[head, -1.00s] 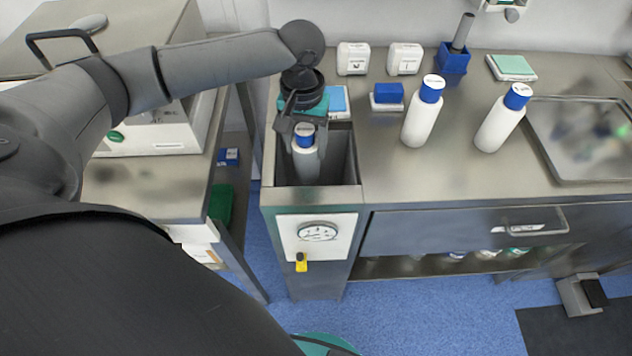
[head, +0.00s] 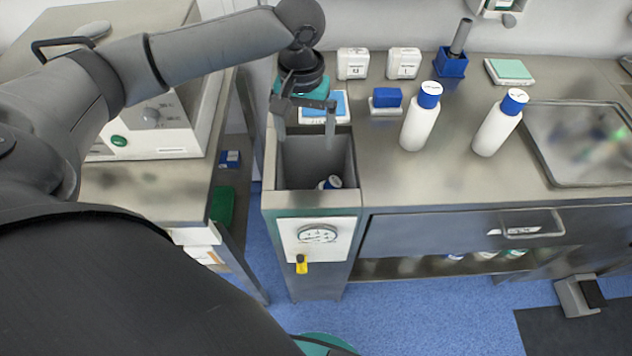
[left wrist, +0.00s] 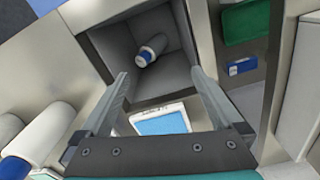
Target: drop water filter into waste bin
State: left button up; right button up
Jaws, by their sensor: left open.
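The water filter, a white cylinder with a blue cap (head: 329,183), lies tilted deep in the open grey waste bin (head: 311,197). In the head view only its upper part shows over the bin's front wall. In the left wrist view the filter (left wrist: 151,50) lies loose inside the bin, apart from my fingers. My left gripper (head: 306,135) is open and empty above the rear of the bin opening, fingers pointing down. Its spread fingers also show in the left wrist view (left wrist: 160,76). My right gripper is not in view.
Two similar white, blue-capped bottles (head: 420,116) (head: 499,122) stand on the steel counter right of the bin. A blue-topped box (head: 312,108) is right behind the opening. White boxes and a blue holder (head: 451,62) stand at the back. A metal tray (head: 585,178) is at right.

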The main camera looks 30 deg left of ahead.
pick_arm(q)
notch_tip(320, 180, up, 11)
jog(key=p, duration=0.2)
jog(key=shift+f, duration=0.2)
jog(key=shift+s, duration=0.1)
